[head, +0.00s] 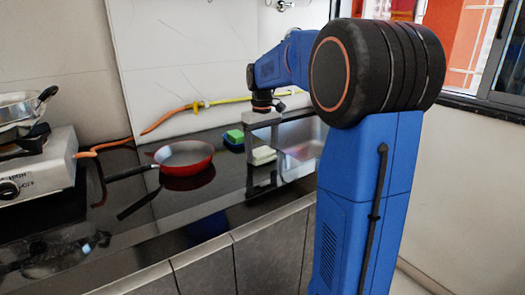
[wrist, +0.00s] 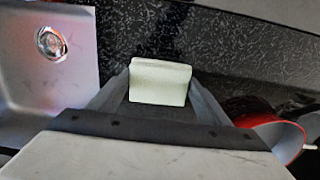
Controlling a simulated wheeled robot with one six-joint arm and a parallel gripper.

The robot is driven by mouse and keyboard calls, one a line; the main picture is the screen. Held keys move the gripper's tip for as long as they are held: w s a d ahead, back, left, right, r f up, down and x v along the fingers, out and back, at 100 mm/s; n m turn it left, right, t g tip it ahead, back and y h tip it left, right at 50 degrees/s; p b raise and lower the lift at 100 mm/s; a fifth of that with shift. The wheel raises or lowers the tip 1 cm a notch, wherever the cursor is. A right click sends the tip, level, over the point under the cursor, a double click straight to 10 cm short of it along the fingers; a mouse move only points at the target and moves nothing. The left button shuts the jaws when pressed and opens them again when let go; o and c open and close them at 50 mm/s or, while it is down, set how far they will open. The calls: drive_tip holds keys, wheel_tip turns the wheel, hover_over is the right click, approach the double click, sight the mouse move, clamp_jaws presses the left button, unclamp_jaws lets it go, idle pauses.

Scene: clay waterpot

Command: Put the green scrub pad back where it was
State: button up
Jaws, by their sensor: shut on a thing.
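My gripper (head: 275,160) points down over the counter beside the sink and is shut on a pale greenish-white pad (head: 263,155). In the wrist view the pad (wrist: 160,82) sits between the two fingers (wrist: 160,92), its broad face showing. I take it for the scrub pad, though its colour is very pale. I cannot tell whether its underside touches the counter. A bright green block with blue around its lower part (head: 234,138) stands by the back wall, left of my gripper and apart from it.
A red frying pan (head: 184,158) lies left of my gripper; its rim also shows at right in the wrist view (wrist: 285,135). The sink (wrist: 50,85) is at left there. A stove (head: 35,170) with a pot stands far left. An orange hose runs along the wall.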

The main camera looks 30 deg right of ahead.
sight(262, 152)
drive_tip(key=shift+f, duration=0.25)
drive_tip(key=o, duration=1.1)
drive_tip(key=shift+r, duration=0.1)
wheel_tip(262, 152, up, 12)
drive_tip(key=shift+r, duration=0.15)
